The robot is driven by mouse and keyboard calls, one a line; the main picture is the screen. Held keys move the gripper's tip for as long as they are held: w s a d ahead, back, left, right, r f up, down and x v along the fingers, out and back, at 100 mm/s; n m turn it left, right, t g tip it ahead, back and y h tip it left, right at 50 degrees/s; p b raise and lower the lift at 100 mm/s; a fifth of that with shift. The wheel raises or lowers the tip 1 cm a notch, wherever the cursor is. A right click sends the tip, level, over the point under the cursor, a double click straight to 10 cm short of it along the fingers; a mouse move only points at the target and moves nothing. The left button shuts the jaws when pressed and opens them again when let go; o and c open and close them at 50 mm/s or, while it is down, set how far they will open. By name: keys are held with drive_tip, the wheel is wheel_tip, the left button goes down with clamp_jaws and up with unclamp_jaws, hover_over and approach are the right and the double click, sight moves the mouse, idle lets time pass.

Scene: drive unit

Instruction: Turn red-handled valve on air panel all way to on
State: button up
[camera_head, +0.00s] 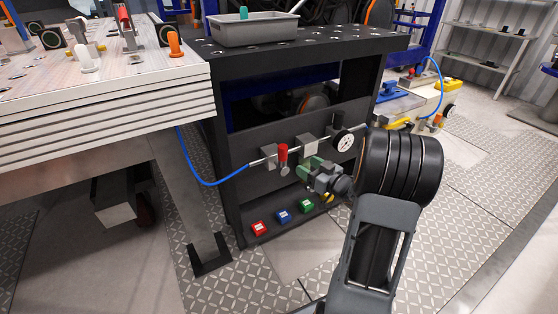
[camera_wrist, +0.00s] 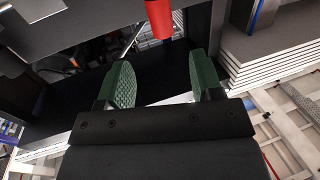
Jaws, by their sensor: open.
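The red-handled valve (camera_head: 283,152) sits on a horizontal pipe on the dark air panel (camera_head: 245,151), with its red handle standing upright. The red handle (camera_wrist: 158,18) also shows at the top of the wrist view, roughly in line with the gap between my fingers. My gripper (camera_head: 304,165) is just to the right of the valve in the head view. Its two green fingers are apart, with nothing between them, in the wrist view (camera_wrist: 163,82). The handle lies beyond the fingertips; I cannot tell the exact distance.
A round gauge (camera_head: 344,142) is on the pipe's right side, close to my arm. A blue hose (camera_head: 222,183) leaves the pipe's left end. Red (camera_head: 259,228), blue (camera_head: 283,216) and green (camera_head: 305,205) blocks lie on the shelf below. A workbench (camera_head: 110,105) stands at the left.

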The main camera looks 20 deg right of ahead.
sight(279, 150)
drive_tip(key=b+x, duration=0.3)
drive_tip(key=x, duration=1)
drive_tip(key=shift+w+a+f, duration=0.15)
drive_tip(key=shift+w+a, duration=0.05)
clamp_jaws()
